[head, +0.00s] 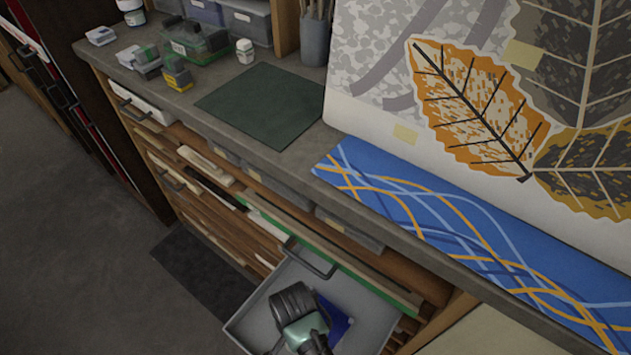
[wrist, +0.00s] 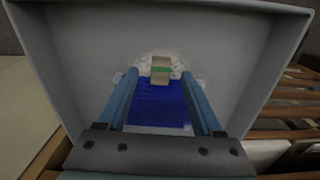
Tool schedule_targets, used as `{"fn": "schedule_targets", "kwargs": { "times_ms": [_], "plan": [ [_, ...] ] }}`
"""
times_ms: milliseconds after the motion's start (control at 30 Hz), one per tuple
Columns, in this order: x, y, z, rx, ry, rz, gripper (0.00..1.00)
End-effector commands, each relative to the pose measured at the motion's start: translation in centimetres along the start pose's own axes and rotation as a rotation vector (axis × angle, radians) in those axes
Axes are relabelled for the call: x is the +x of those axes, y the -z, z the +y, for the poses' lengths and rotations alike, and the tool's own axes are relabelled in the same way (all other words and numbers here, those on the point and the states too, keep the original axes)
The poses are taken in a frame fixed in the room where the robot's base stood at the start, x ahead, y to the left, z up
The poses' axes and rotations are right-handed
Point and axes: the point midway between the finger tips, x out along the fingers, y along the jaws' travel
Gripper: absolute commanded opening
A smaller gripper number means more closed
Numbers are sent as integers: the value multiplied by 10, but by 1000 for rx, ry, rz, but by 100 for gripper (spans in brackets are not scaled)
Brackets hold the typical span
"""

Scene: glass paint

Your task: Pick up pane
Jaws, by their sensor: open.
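The pane is a flat, dark blue sheet (wrist: 160,105). It lies in an open grey drawer (wrist: 75,70). In the head view, part of the blue pane (head: 337,322) shows beside my arm, inside the drawer (head: 255,318). My gripper (wrist: 160,74) is open, with its two blue fingers along the left and right sides of the pane. The fingers look apart from each other with nothing clamped between them. I cannot tell how high the fingertips are above the pane. In the head view my arm hides the fingers and much of the pane.
Drawer walls rise around my gripper. Above is a worktop with a dark green mat (head: 265,105), a blue patterned strip (head: 440,225) and a leaf-patterned panel (head: 375,75).

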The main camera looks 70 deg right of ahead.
Motion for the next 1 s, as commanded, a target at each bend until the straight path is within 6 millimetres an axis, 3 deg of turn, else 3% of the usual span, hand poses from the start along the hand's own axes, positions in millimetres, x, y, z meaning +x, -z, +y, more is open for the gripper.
{"fn": "schedule_targets", "kwargs": {
  "times_ms": [133,400,767,1000],
  "plan": [
    [16,0,0,0,0,0,68],
    [18,0,0,-1,1,1,66],
    [17,0,0,-1,1,1,1],
    [17,0,0,-1,1,1,0]
  ]
}}
